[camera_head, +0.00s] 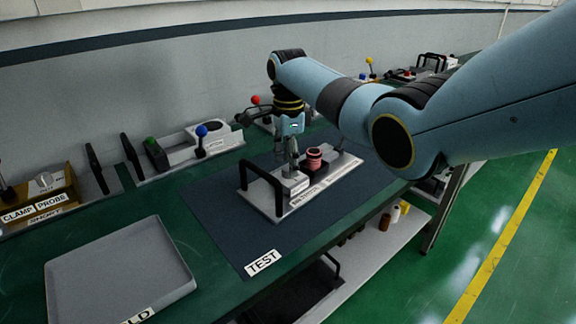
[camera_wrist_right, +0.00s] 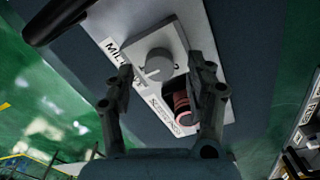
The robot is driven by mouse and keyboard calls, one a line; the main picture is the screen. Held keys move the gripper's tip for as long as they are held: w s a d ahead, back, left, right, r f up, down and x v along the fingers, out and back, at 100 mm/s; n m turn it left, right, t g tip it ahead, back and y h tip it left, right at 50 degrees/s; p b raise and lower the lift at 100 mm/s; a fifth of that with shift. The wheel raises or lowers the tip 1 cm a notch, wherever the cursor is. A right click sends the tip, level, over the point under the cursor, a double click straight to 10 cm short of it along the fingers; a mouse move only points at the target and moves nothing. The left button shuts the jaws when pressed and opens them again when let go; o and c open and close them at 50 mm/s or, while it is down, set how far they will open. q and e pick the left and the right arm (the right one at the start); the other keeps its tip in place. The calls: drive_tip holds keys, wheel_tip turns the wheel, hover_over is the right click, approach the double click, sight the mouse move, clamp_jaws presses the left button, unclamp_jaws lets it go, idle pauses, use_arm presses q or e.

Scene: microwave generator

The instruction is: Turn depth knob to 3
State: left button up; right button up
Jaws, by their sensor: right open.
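The microwave generator (camera_head: 272,206) is a light plate with a black handle, lying on the dark blue mat marked TEST. The numbers around the knob are too small to read. My right gripper (camera_head: 293,170) points down over the unit; in the wrist view its open fingers (camera_wrist_right: 163,82) stand either side of the knob, apart from it. In the head view the fingers largely hide the knob. My left gripper is not in view.
A red ribbed coil (camera_head: 314,158) stands on the plate close beside the gripper; it also shows in the wrist view (camera_wrist_right: 181,102). The black handle (camera_head: 262,185) rises at the plate's near left end. A grey tray (camera_head: 120,262) lies left; clamps with coloured balls line the back.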

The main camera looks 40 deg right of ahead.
drive_tip(key=shift+f, duration=0.9)
drive_tip(key=c, duration=0.5)
clamp_jaws()
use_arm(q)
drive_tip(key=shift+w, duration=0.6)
